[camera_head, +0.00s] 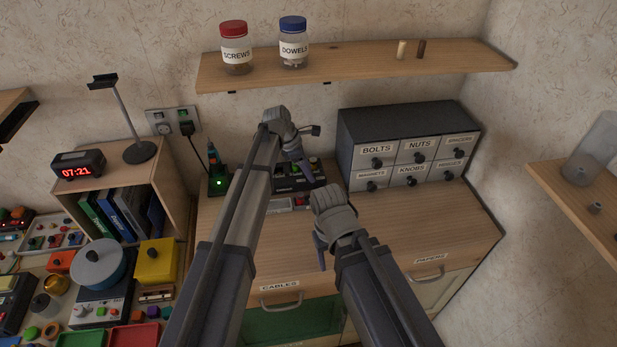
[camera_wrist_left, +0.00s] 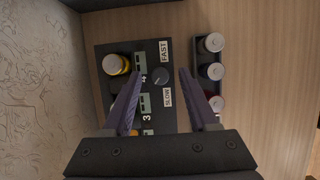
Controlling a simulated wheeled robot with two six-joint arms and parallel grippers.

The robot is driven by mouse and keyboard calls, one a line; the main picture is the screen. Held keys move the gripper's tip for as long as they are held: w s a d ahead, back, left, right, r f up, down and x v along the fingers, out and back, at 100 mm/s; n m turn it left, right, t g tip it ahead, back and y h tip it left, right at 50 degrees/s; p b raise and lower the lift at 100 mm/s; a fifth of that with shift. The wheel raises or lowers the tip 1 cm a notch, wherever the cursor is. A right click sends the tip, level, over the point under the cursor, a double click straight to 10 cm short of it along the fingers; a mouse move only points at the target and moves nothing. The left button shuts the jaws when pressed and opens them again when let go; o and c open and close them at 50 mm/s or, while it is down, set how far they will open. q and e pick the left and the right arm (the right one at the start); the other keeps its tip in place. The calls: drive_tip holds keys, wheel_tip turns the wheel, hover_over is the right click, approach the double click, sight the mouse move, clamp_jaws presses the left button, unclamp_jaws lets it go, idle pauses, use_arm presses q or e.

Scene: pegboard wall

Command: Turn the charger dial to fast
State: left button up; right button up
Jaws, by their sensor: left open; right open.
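The charger (camera_wrist_left: 112,88) is a black panel on the wooden counter; in the head view the charger (camera_head: 284,184) is partly behind my left gripper. Its dark round dial (camera_wrist_left: 161,76) sits between the FAST label (camera_wrist_left: 163,51) and the SLOW label (camera_wrist_left: 167,97). I cannot tell clearly where the dial points. My left gripper (camera_wrist_left: 160,74) is open, its two purple fingertips on either side of the dial in the picture; contact cannot be told. It also shows in the head view (camera_head: 306,172). My right gripper (camera_head: 320,254) is open and empty over the counter front.
The labelled drawer cabinet (camera_head: 350,125) is to the right, a green-lit device (camera_head: 219,182) to the left. A shelf (camera_head: 360,62) hangs above. Counter at right is clear.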

use_arm(q)
drive_tip(key=shift+d+f, duration=0.1)
drive_tip(key=shift+f, duration=0.1)
clamp_jaws()
idle(0.4)
